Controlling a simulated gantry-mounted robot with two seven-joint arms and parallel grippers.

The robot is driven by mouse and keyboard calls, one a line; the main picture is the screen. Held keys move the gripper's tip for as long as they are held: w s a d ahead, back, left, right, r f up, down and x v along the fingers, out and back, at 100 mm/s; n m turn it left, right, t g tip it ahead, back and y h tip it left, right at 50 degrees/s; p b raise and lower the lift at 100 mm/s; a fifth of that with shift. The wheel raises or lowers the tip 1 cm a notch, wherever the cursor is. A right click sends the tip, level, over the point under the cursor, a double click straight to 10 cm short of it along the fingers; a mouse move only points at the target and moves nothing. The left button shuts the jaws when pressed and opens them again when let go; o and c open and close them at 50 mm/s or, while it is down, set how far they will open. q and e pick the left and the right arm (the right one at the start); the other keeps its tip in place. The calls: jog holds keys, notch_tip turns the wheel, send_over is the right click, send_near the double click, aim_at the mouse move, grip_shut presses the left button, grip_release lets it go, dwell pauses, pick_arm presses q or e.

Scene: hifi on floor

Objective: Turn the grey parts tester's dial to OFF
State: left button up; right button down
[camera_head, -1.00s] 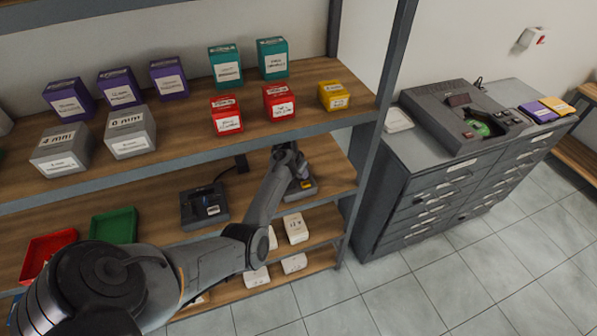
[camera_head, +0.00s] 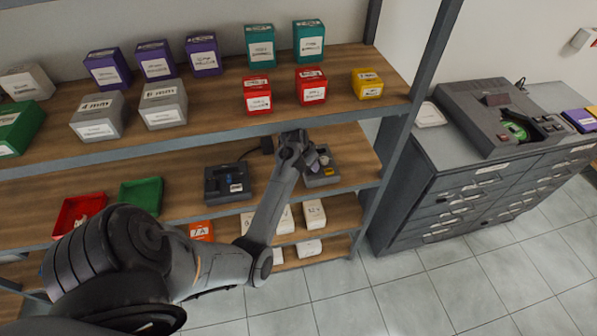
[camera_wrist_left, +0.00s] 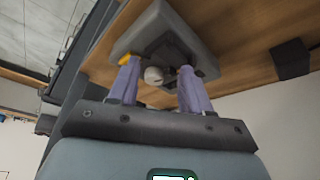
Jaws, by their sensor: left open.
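The grey tester (camera_head: 320,181) sits on the middle shelf near its right end, with a yellow patch on its front. In the left wrist view the grey tester (camera_wrist_left: 200,50) appears tilted at the top, with a pale round dial (camera_wrist_left: 153,75) on its face. My left gripper (camera_head: 318,160) is right at the tester and hides part of it. In the wrist view the left gripper (camera_wrist_left: 157,72) is open, one finger on each side of the dial. I cannot tell whether the fingers touch it. The dial's setting is not readable. My right gripper is not in view.
A darker device (camera_head: 228,184) with a cable stands left of the tester. A green tray (camera_head: 141,194) and a red tray (camera_head: 80,213) lie farther left. Labelled boxes fill the shelf above. A drawer cabinet (camera_head: 440,205) with a larger machine (camera_head: 495,115) stands at right.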

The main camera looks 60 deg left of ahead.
pick_arm(q)
jog(key=s, duration=0.1)
jog(key=s+d, duration=0.1)
jog(key=s, duration=0.1)
jog(key=s+d, duration=0.1)
jog(key=s, duration=0.1)
dwell(0.4)
